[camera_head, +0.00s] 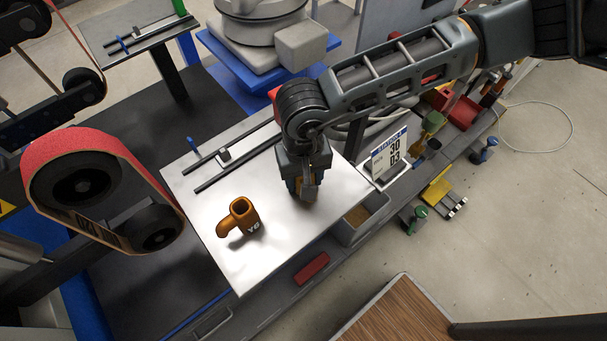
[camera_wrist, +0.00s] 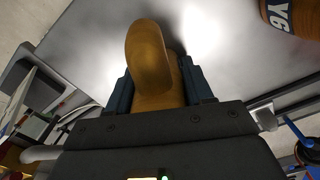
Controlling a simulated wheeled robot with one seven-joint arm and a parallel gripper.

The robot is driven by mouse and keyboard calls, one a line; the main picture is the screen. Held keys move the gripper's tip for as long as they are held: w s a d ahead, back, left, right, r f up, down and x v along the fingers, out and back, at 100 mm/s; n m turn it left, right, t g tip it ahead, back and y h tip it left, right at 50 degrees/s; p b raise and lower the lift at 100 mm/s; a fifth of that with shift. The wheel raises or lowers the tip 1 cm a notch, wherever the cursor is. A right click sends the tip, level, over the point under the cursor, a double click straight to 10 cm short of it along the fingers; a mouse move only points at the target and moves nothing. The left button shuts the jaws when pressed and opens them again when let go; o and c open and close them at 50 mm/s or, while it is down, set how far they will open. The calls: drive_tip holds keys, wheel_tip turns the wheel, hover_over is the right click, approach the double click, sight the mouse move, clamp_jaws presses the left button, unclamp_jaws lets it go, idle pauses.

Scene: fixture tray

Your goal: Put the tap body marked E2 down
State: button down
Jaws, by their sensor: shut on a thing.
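My gripper (camera_head: 308,190) points down over the right part of the pale metal plate (camera_head: 277,255). It is shut on an orange-brown tap body (camera_wrist: 150,60), whose rounded spout shows between the two jaws in the wrist view. In the head view the jaws hide nearly all of it. No mark shows on the held body, so I cannot read E2. I cannot tell whether it touches the plate. A second orange tap body (camera_head: 241,217), marked Y6, stands on the plate to the left; it also shows in the wrist view (camera_wrist: 291,14).
Two dark rails (camera_head: 235,155) run along the plate's back side. A sign reading 30 D3 (camera_head: 388,158) and a grey bin (camera_head: 364,219) are right of my gripper. A red sanding belt (camera_head: 100,185) is at the left. The plate's front part is clear.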

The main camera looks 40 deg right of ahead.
drive_tip(key=shift+f, duration=0.1)
drive_tip(key=shift+c, duration=2.2)
unclamp_jaws()
wheel_tip(320, 180, up, 12)
drive_tip(key=b, duration=0.1)
